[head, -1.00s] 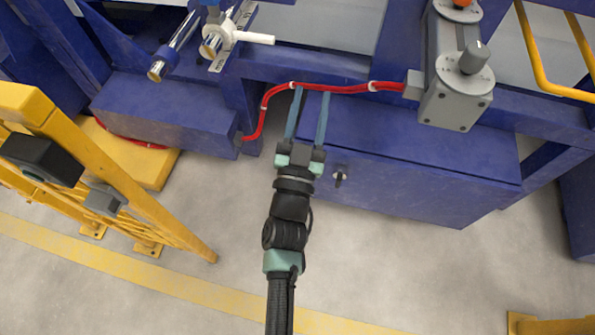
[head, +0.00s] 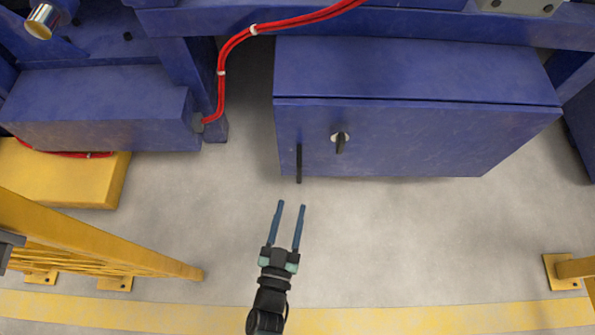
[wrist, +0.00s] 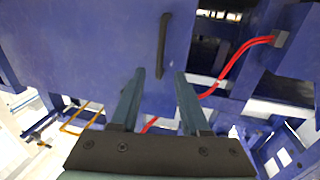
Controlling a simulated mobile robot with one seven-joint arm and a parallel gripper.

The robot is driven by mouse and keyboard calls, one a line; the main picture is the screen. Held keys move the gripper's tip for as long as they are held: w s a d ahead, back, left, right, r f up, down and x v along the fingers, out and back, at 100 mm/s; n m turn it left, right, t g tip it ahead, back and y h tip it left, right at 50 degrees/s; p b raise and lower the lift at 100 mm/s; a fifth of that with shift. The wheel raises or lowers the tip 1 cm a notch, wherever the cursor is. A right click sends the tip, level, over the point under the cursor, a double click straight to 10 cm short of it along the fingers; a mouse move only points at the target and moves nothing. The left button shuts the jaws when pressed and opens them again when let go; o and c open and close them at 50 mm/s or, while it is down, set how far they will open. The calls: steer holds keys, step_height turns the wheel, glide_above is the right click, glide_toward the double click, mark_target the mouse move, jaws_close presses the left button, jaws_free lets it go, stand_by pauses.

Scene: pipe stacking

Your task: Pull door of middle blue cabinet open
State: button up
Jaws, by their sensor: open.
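The blue cabinet (head: 420,80) stands at the upper right of the head view, and its front door (head: 400,140) is closed. In the wrist view the handle (wrist: 163,45) appears beyond and between the open fingertips (wrist: 160,73), on the blue door face (wrist: 90,50).
A red cable (head: 235,40) runs left of the cabinet to a lower blue box (head: 100,105). A yellow barrier (head: 100,240) stands at the lower left and a yellow post foot (head: 565,270) at the lower right. The floor before the cabinet is clear.

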mark_target(299, 175)
steer(key=w+b, duration=0.1)
steer(key=w, duration=0.2)
steer(key=w+d+b, duration=0.1)
steer(key=w, duration=0.2)
steer(key=w+b, duration=0.1)
steer(key=w, duration=0.2)
steer(key=shift+w+d+f+b, duration=0.1)
steer(key=shift+w+d+b, duration=0.05)
steer(key=shift+d+b, duration=0.25)
steer(key=shift+w+d, duration=0.1)
steer(key=shift+w, duration=0.35)
jaws_close()
stand_by(0.4)
